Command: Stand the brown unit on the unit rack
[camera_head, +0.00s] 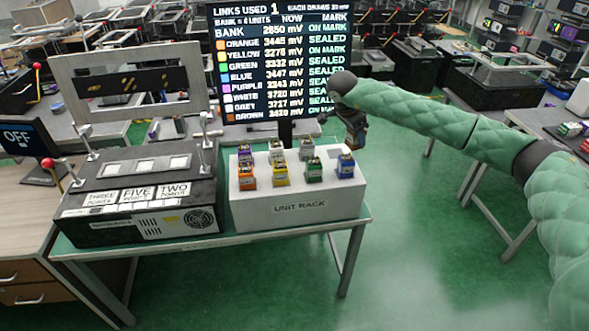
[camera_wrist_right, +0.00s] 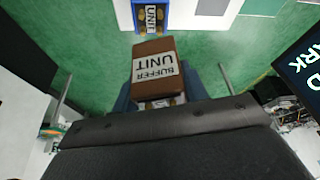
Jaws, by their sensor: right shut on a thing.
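The brown unit (camera_wrist_right: 155,62), labelled BUFFER UNIT, is held in my right gripper (camera_wrist_right: 158,100) in the wrist view. In the head view my right gripper (camera_head: 352,138) is just behind the rack's right back corner; I cannot make out the brown unit there. The white unit rack (camera_head: 258,213) stands on the green-topped table. Its front row holds the orange (camera_head: 247,180), yellow (camera_head: 281,177), green (camera_head: 314,174) and blue (camera_head: 346,169) units. Purple, white and grey units stand in the back row. The blue unit shows at the top of the wrist view (camera_wrist_right: 152,15). My left gripper is out of view.
A black device (camera_head: 140,215) with a raised framed lid (camera_head: 130,72) stands left of the rack. A screen (camera_head: 283,60) listing millivolt readings rises behind the rack. An OFF display (camera_head: 25,138) is at far left. Green floor lies open right of the table.

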